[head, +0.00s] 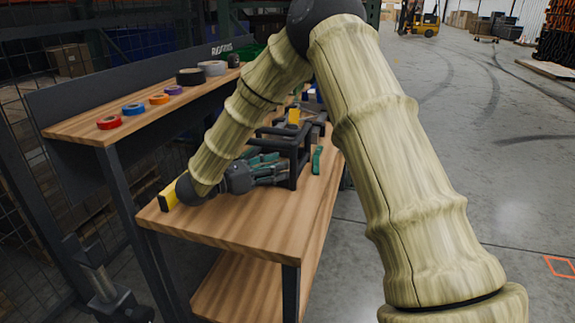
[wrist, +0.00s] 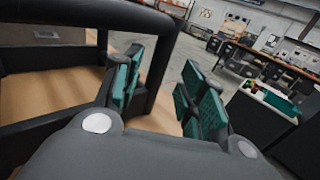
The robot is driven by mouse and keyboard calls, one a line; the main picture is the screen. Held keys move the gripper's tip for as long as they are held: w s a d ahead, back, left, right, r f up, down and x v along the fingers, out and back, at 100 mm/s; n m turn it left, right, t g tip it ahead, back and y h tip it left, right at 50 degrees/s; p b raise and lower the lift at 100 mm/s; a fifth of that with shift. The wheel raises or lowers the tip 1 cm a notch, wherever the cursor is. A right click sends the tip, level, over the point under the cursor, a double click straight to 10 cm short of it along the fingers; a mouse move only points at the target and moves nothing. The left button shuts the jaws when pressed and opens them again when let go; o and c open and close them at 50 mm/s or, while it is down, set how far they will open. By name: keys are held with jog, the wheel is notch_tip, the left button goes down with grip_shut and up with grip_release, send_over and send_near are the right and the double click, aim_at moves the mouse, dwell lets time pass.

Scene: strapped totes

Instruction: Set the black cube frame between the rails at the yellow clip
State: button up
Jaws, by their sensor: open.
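The black cube frame (head: 293,160) stands on the wooden bench; its bars and one upright show large in the wrist view (wrist: 45,22). My gripper (head: 270,168) is at the frame's left side in the head view. In the wrist view its teal-padded fingers (wrist: 163,85) are open, with the upright between them and visible space on its right. I cannot tell whether either finger touches. A small yellow piece (head: 294,117) shows behind the frame, possibly the yellow clip. The rails are not clearly distinguishable among the dark parts there.
The wooden bench (head: 250,232) is bare at its front. A yellow block (head: 168,196) is at its left edge. The raised shelf (head: 75,128) holds several tape rolls, including a red one (head: 109,122). My arm hides part of the bench.

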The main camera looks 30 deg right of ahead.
jog(key=shift+w+a, duration=0.15)
jog(key=shift+a, duration=1.55)
jog(key=shift+w+a, duration=0.1)
jog(key=shift+a, duration=1.6)
